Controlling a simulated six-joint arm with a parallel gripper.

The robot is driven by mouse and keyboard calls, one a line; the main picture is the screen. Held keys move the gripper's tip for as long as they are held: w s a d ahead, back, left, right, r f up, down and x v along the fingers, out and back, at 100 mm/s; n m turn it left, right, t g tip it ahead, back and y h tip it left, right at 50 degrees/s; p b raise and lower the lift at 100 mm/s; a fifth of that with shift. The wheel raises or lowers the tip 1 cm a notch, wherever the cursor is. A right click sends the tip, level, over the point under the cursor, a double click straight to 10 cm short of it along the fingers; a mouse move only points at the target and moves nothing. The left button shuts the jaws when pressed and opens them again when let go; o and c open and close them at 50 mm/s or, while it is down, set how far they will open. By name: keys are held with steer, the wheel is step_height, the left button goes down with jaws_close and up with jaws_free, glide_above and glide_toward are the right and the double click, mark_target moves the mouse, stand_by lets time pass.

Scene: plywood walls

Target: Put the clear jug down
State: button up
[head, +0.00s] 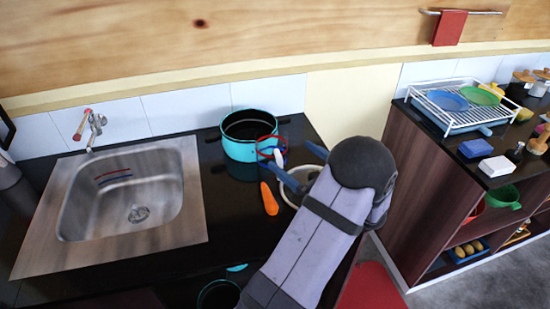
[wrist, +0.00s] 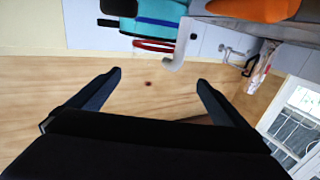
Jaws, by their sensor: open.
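My gripper (head: 286,152) is over the counter's right end, beside the teal pot. Its fingers are spread, and in the wrist view (wrist: 160,77) nothing is between them. A pale, round-rimmed vessel (head: 291,190), possibly the clear jug, stands on the black counter (head: 235,222), partly hidden behind my gripper. I cannot tell for sure that it is the jug. A pale curved piece that looks like a handle (wrist: 181,52) shows beyond the fingertips in the wrist view, apart from them.
The teal pot (head: 245,150) stands near the wall. A carrot (head: 269,198) lies left of the pale vessel. A steel sink (head: 135,203) is at left. A dish rack (head: 455,108) stands on the right-hand cabinet, across a gap. Counter between sink and carrot is clear.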

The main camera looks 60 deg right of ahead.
mark_target(281, 146)
steer(key=w+a+r+n+y+p, duration=0.2)
steer(key=w+r+n, duration=0.1)
steer(key=w+r, duration=0.4)
steer(key=s+d+f+m+g, duration=0.1)
steer(key=f, duration=0.1)
steer(key=s+d+f+m+g, duration=0.1)
steer(key=d+f+g, duration=0.1)
steer(key=s+d+f+m+g, duration=0.1)
steer(key=f, duration=0.1)
steer(key=shift+s+d+f+h, duration=0.2)
steer(key=shift+s+d+h, duration=0.05)
steer(key=shift+s+h, duration=0.05)
steer(key=shift+w+m, duration=0.1)
steer(key=shift+m, duration=0.2)
steer(key=shift+p+x, duration=1.15)
steer(key=shift+x, duration=2.45)
steer(key=c, duration=1.7)
steer(key=shift+o, duration=0.2)
